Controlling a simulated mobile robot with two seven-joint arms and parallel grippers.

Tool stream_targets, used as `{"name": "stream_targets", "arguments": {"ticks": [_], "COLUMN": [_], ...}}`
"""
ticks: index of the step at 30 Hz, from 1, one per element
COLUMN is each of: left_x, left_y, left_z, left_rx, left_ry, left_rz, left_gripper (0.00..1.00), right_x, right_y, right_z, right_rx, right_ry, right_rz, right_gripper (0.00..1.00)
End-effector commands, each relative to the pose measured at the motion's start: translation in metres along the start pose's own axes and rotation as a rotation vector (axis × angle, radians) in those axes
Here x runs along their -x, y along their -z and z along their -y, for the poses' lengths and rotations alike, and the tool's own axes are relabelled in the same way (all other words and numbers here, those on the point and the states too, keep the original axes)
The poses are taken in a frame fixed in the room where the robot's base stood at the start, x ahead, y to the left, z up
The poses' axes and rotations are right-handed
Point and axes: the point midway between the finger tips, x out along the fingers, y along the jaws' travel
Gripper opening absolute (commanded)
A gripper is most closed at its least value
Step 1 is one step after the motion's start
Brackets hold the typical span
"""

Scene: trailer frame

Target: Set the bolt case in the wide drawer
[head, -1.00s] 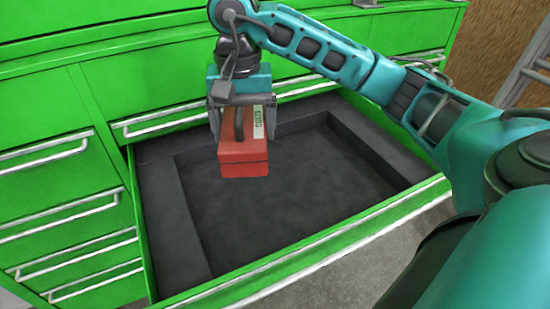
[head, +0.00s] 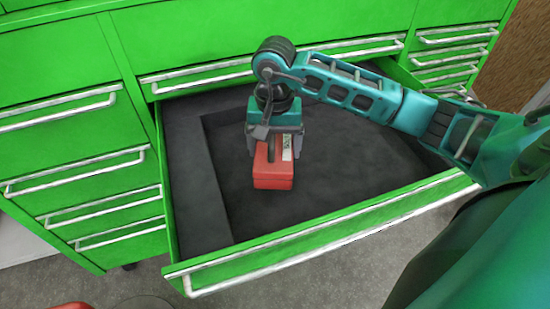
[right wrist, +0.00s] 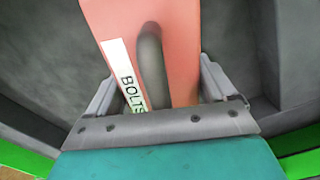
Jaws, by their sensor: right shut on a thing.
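The bolt case is a red box (head: 273,172) with a dark handle and a white label. The label reads "BOLTS" in the right wrist view, where the case (right wrist: 183,50) fills the top middle. My right gripper (head: 274,150) points down and is shut on the case from above. The wide drawer (head: 340,236) is pulled open, with a dark lining and a raised border around a recessed floor. The case is inside the drawer's outline, left of its middle. I cannot tell whether its underside touches the floor. My left gripper is not in view.
The green cabinet (head: 200,40) rises behind the open drawer, with closed drawers to the left (head: 75,170) and right (head: 455,50). The recessed floor right of the case (head: 350,165) is bare. Grey ground shows in front.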

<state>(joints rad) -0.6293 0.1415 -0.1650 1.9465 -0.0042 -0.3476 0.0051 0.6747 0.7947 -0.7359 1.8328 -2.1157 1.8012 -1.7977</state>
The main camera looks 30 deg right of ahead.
Motion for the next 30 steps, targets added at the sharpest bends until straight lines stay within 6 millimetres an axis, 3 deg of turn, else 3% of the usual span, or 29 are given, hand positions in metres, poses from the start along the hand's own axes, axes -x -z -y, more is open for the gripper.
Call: {"name": "stream_targets", "arguments": {"ticks": [5, 12, 23, 24, 28, 30], "left_x": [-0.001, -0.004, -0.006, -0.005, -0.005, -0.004], "left_y": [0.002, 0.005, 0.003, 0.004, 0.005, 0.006], "left_z": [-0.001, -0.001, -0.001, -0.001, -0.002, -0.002], "left_rx": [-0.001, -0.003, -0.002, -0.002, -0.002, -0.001], "left_ry": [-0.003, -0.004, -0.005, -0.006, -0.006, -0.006], "left_rz": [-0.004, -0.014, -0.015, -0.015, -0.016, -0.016], "left_gripper": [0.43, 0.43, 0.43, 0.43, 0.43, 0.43], "right_x": [-0.011, -0.044, -0.049, -0.048, -0.048, -0.048], "right_y": [0.0, 0.0, 0.001, 0.0, 0.0, 0.0], "right_z": [0.0, 0.0, 0.0, 0.0, 0.0, 0.0], "right_rx": [-0.001, -0.001, 0.0, 0.0, 0.0, 0.0], "right_ry": [0.002, 0.002, 0.002, 0.001, 0.001, 0.001], "right_rz": [-0.001, -0.001, -0.003, -0.002, -0.001, -0.001], "right_gripper": [0.37, 0.37, 0.37, 0.87, 1.0, 1.0]}}
